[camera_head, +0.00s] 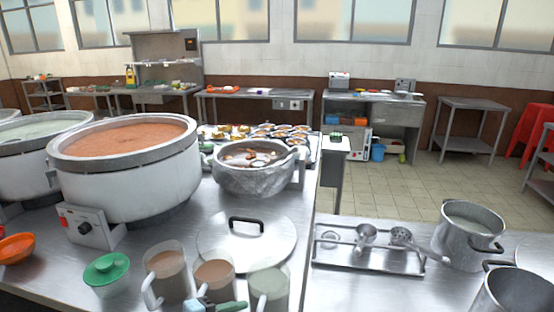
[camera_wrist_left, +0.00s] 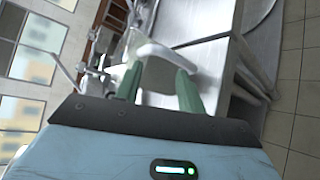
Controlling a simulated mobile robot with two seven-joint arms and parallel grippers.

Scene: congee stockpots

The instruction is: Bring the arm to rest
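The tip of my left gripper (camera_head: 218,305) shows at the bottom edge of the head view, in front of the middle jug of brown liquid (camera_head: 214,278). In the left wrist view my left gripper (camera_wrist_left: 158,88) has its two green fingers apart, with a gap between them. A pale curved handle (camera_wrist_left: 165,50) lies just beyond the fingertips; I cannot tell whether they touch it. My right gripper is in neither view.
Another brown-filled jug (camera_head: 167,276) and a pale-filled jug (camera_head: 268,290) flank the middle one. Open tiled floor lies beyond.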

